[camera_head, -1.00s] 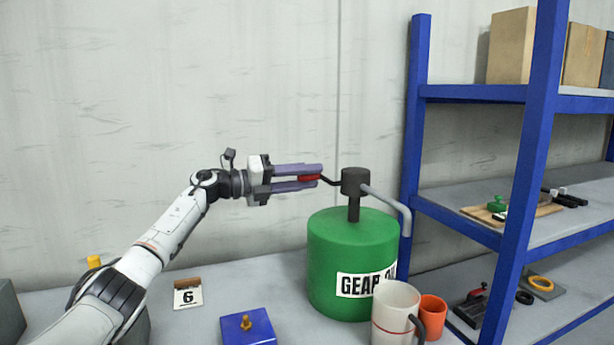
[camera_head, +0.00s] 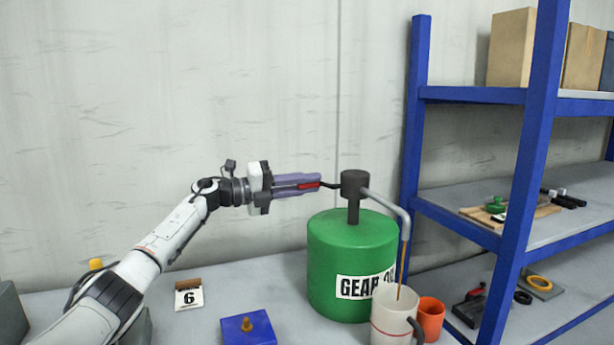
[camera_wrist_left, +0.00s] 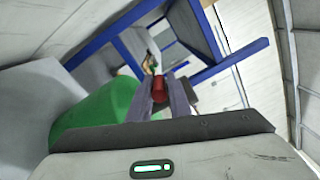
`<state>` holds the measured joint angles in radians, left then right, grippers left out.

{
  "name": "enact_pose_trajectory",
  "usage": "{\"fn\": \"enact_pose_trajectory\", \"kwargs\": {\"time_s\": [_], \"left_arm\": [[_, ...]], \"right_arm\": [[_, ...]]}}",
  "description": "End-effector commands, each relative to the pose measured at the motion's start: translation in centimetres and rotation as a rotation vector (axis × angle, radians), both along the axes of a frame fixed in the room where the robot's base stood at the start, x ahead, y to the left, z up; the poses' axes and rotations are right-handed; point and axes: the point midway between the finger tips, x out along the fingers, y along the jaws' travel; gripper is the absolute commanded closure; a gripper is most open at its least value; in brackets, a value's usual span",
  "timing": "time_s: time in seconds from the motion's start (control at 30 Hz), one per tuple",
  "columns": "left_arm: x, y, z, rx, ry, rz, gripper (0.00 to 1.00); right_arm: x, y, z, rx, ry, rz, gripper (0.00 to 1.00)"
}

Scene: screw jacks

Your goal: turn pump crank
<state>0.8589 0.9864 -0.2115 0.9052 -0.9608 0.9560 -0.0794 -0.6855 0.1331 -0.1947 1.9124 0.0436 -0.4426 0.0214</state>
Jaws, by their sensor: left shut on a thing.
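The green gear oil drum (camera_head: 335,250) stands on the table with a dark pump head (camera_head: 354,184) on top. A grey spout (camera_head: 392,205) bends right and down from the pump head. A thin brown stream (camera_head: 402,262) runs from the spout into the white mug (camera_head: 388,322) in front of the drum. My left gripper (camera_head: 316,182) is shut on the red crank handle (camera_head: 309,185), left of the pump head. In the left wrist view the red handle (camera_wrist_left: 159,88) sits between the two fingers. My right gripper is not in view.
An orange cup (camera_head: 431,318) stands right of the mug. A blue shelf rack (camera_head: 530,150) stands close on the right.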

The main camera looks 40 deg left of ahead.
Motion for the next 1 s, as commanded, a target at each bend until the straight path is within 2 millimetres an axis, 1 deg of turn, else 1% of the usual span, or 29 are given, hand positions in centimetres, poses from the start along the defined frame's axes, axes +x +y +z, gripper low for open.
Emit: {"fn": "enact_pose_trajectory", "kwargs": {"time_s": [0.03,0.3,0.5,0.7,1.0], "left_arm": [[-0.1,-0.2,-0.8,-0.02,0.033,-0.007,1.0],[-0.3,-0.7,-2.4,-0.197,0.129,-0.008,1.0],[-0.5,-1.2,-3.3,-0.3,0.182,-0.01,1.0],[-0.7,-1.4,-3.8,-0.361,0.212,-0.009,1.0],[-0.7,-1.5,-4.1,-0.386,0.224,-0.01,1.0]], "right_arm": [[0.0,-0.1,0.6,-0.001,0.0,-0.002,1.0],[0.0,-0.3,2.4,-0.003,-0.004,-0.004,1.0],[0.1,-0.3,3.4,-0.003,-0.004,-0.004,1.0],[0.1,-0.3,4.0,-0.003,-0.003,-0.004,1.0],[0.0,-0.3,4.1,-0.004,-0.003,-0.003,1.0]]}}
